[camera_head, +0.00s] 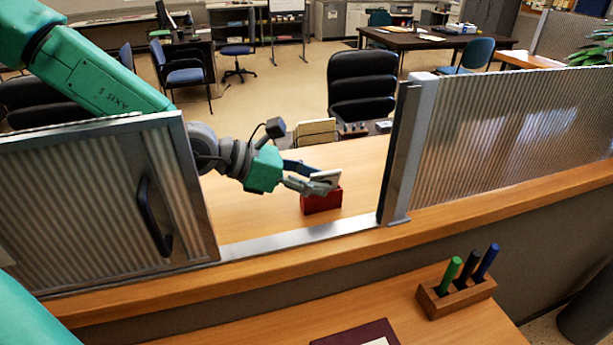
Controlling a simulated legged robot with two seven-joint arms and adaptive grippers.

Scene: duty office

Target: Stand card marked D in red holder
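The red holder (322,203) stands on the wooden desk behind the partition opening. My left gripper (318,185) reaches over the opening from the left, its fingers on either side of a pale card (326,177). The card is tilted, right above the red holder. I cannot tell whether its lower edge is inside the holder. A dark mark shows on the card, but it is too small to read as a letter. My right gripper is not in view.
A ribbed panel with a black handle (153,217) stands left of the opening, another ribbed panel (510,130) right of it. A metal sill (300,241) runs between them. On the near counter are a wooden pen block (457,299) and a dark red folder (352,336).

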